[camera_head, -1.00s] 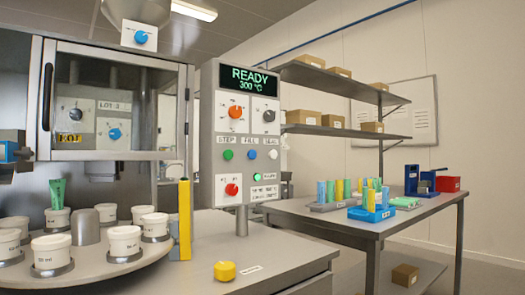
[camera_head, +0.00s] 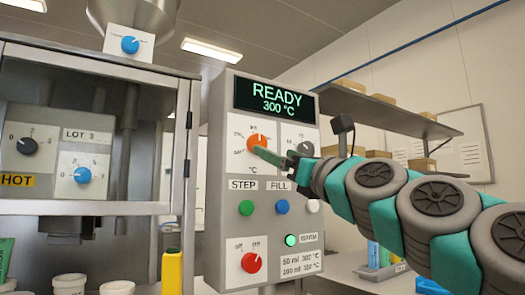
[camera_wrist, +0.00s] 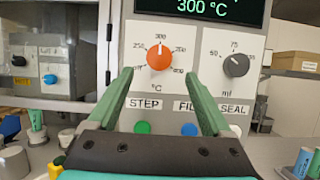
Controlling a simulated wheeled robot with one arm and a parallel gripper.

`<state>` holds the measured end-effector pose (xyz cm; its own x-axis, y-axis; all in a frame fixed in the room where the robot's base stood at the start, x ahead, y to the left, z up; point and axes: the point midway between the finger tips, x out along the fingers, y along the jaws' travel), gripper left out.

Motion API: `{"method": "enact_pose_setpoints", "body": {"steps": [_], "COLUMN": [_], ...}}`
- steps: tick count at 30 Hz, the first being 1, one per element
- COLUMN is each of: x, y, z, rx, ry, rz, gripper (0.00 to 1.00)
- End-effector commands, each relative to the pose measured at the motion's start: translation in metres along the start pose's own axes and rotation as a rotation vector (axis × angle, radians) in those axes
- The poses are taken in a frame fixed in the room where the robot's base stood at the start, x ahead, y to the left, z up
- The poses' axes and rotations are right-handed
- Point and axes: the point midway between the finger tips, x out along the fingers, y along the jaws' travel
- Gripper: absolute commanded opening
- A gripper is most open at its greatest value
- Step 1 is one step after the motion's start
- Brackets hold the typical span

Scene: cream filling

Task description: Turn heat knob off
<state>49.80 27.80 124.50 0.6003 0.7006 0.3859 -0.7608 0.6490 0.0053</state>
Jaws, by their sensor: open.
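The orange knob marked °C (camera_head: 258,144) is on the grey control panel; in the wrist view the orange knob (camera_wrist: 160,63) has its white mark pointing up at 300. The panel screen (camera_head: 272,97) reads READY, 300 °C. My gripper (camera_head: 264,155) is in front of the orange knob. In the wrist view my gripper (camera_wrist: 162,80) is open, its green fingers apart on either side just below the knob, with nothing between them. A red knob (camera_head: 251,262) with off and on labels sits lower on the panel. Its exact setting is hard to read.
A dark grey knob (camera_head: 299,148) is right of the orange one. Green (camera_head: 246,207) and blue (camera_head: 282,206) buttons sit below. A black knob (camera_head: 27,146) and a blue knob (camera_head: 82,175) are in the cabinet at left, beside a HOT label (camera_head: 17,180).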

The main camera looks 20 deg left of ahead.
Motion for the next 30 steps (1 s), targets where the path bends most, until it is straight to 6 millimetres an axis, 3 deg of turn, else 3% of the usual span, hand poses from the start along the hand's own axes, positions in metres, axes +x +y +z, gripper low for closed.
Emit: {"method": "enact_pose_setpoints", "body": {"steps": [13,28,30], "x": [0.056,0.066,0.066], "y": [0.002,0.001,0.001], "z": [-0.002,-0.001,-0.001], "rx": [-0.004,-0.005,-0.005], "ry": [0.005,0.003,0.003], "rz": [0.003,0.002,0.002], "gripper": [0.84,0.84,0.77]}}
